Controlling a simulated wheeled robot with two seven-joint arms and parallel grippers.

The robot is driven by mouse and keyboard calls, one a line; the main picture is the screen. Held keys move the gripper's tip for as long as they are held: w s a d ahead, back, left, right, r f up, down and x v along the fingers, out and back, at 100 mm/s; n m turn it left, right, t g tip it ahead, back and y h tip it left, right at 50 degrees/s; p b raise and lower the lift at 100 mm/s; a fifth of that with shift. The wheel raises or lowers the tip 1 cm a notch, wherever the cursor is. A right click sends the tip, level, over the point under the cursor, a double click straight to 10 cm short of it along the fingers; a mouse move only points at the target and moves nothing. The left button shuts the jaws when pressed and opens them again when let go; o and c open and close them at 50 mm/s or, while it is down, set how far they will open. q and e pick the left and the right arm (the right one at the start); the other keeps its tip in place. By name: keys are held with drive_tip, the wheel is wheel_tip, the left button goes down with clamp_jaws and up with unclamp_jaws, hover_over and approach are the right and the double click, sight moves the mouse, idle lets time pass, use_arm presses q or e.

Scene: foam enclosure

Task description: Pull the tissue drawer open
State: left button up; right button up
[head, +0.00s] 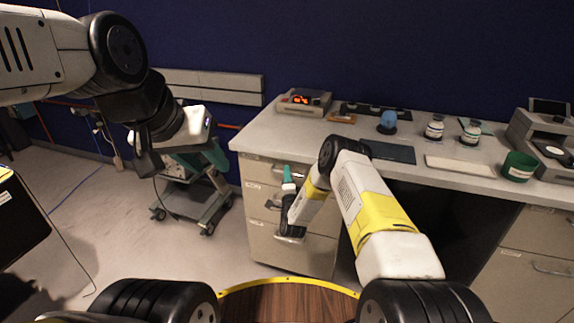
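A beige drawer cabinet (262,228) stands under the left end of the desk, with several stacked drawers and metal handles. The small labels on its fronts are too blurred to read, so I cannot tell which is the tissue drawer. My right gripper (287,174), with teal tips, is in front of the upper drawers and partly covers them. I cannot tell whether it touches a handle. My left gripper (215,155) is away to the left of the cabinet, above the cart. Both grippers are too small to show whether their fingers are open. The drawers appear closed.
The desk (262,138) carries a device with a red display (304,102), a blue object (387,121), jars, a green cup (518,166) and a printer-like machine (548,138). A grey wheeled cart (201,203) stands left of the cabinet. Bare floor lies between.

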drive_tip(key=shift+w+r, duration=0.1)
drive_tip(key=shift+w, duration=0.25)
clamp_jaws()
idle(1.2)
